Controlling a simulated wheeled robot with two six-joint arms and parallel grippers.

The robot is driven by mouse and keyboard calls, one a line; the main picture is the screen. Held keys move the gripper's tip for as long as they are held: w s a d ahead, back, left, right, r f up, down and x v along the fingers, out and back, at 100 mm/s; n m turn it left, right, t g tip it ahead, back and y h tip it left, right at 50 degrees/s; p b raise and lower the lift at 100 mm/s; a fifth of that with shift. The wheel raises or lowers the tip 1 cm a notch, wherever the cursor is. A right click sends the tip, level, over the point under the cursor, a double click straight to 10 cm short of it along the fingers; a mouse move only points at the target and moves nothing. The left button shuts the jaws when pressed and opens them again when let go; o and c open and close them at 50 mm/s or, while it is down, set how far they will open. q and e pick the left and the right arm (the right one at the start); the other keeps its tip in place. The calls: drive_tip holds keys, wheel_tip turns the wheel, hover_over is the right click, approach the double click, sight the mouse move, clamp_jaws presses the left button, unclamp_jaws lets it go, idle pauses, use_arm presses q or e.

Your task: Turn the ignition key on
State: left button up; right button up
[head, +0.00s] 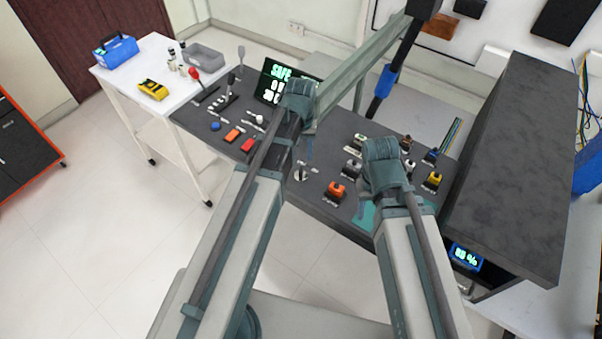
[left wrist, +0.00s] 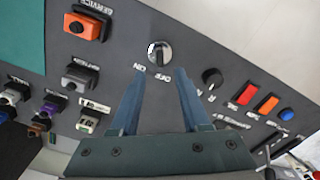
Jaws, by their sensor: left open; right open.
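The ignition key switch is a round silver-rimmed piece with a dark centre and a pale key (left wrist: 159,53), on the dark panel in the left wrist view. ON and OFF labels are printed beside it, on the gripper side. It also shows as a small silver post in the head view (head: 300,173). My left gripper (left wrist: 158,84) is open and empty, its two fingers apart and pointing toward the key without touching it. In the head view my left wrist is above the panel, and its fingers are mostly hidden. My right gripper (head: 364,205) is over the panel's right part, largely hidden by its arm.
An orange switch (head: 336,190) and several other connectors crowd the panel's right part. Red (left wrist: 244,94), orange and blue buttons and a black knob (left wrist: 212,77) lie on the key's other side. A lit SAFE screen (head: 282,80) stands behind. A grey beam crosses above.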

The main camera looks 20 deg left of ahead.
sight(301, 169)
use_arm(q)
wheel_tip(301, 169, down, 7)
drive_tip(key=b, duration=0.6)
drive_tip(key=shift+f, duration=0.1)
use_arm(e)
wheel_tip(301, 169, down, 7)
drive_tip(key=shift+f, duration=0.15)
use_arm(q)
clamp_jaws()
